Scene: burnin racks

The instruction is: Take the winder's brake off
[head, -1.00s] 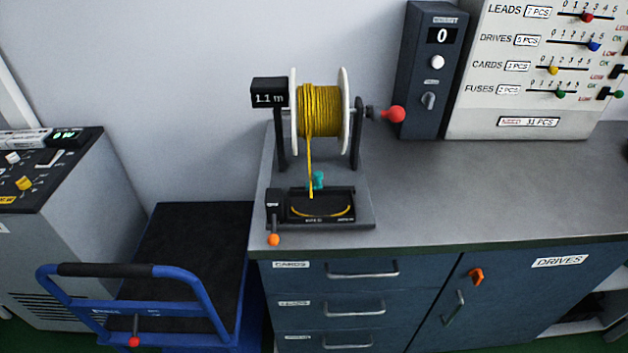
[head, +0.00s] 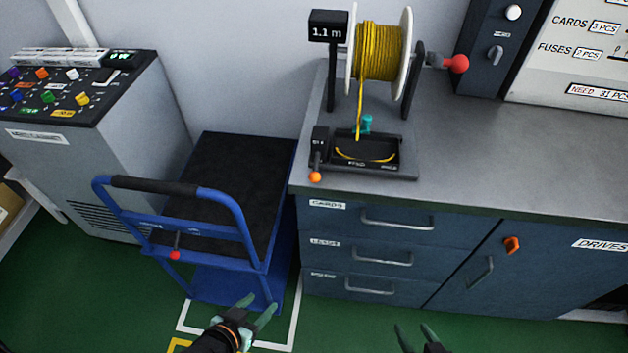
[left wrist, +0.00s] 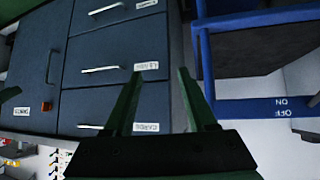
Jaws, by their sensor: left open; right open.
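The winder stands on the grey bench in the head view, with a spool of yellow cord (head: 378,52) between white flanges and a black display (head: 328,26) reading 1.1 m. A red-knobbed crank (head: 459,64) sticks out on its right. A lever with an orange knob (head: 315,176) is at the front left of its base, and a small teal part (head: 366,124) sits behind the tray. Which part is the brake is not marked. My left gripper (head: 257,308) is open and empty, low in front of the cart. My right gripper (head: 415,333) is open and empty, low before the drawers.
A blue cart (head: 243,218) with a red-knobbed lever stands left of the bench. A grey cabinet with coloured knobs (head: 75,87) is further left. Drawers (head: 375,255) and a cupboard door with an orange latch (head: 512,244) are below the bench top (head: 500,150), which is clear on the right.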

